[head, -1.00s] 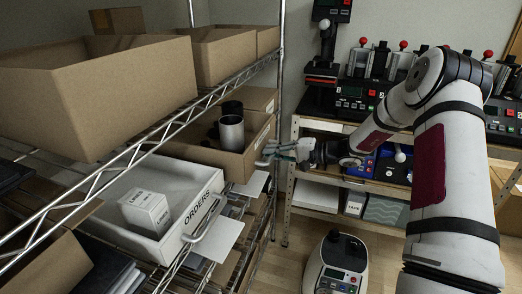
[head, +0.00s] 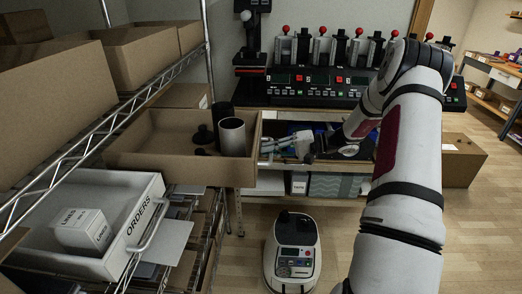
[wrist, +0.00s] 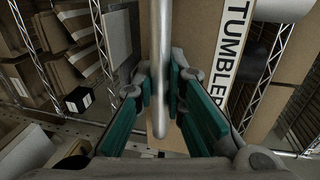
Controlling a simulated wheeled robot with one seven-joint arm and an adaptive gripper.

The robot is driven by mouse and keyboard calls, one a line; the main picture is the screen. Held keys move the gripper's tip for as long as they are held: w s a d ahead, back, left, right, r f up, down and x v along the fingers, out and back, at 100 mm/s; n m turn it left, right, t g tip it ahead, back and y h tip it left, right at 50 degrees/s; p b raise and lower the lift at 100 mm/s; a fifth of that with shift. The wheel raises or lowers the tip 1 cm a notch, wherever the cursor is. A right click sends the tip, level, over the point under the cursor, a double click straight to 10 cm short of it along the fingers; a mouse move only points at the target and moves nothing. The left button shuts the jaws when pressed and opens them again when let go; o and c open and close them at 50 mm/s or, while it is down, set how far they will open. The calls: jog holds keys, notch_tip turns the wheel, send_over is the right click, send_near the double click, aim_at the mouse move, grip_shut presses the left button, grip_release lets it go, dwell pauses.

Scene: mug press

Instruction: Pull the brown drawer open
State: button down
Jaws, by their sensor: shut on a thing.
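The brown drawer (head: 245,165) is a cardboard-coloured open box sticking out of the wire shelf in the head view. A grey cup (head: 232,137) and dark cylindrical things stand inside it. In the wrist view its front (wrist: 203,45) carries a white label reading TUMBLER. A pale bar handle (wrist: 160,55) runs between the teal finger pads. My gripper (wrist: 160,92) is shut on this handle. In the head view my gripper (head: 277,145) is at the drawer's front face, and the handle is hard to make out there.
A white ORDERS drawer (head: 95,262) with a small white box (head: 82,230) sits lower left, standing out from the shelf. A rounded white machine (head: 293,250) stands on the floor below my arm. A bench with several red-knobbed presses (head: 315,75) is behind.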

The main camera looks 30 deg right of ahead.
jog(key=shift+d, duration=0.1)
jog(key=c, duration=1.6)
grip_release()
jog(key=shift+c, duration=0.2)
jog(key=v, duration=1.2)
jog(key=shift+f, duration=0.1)
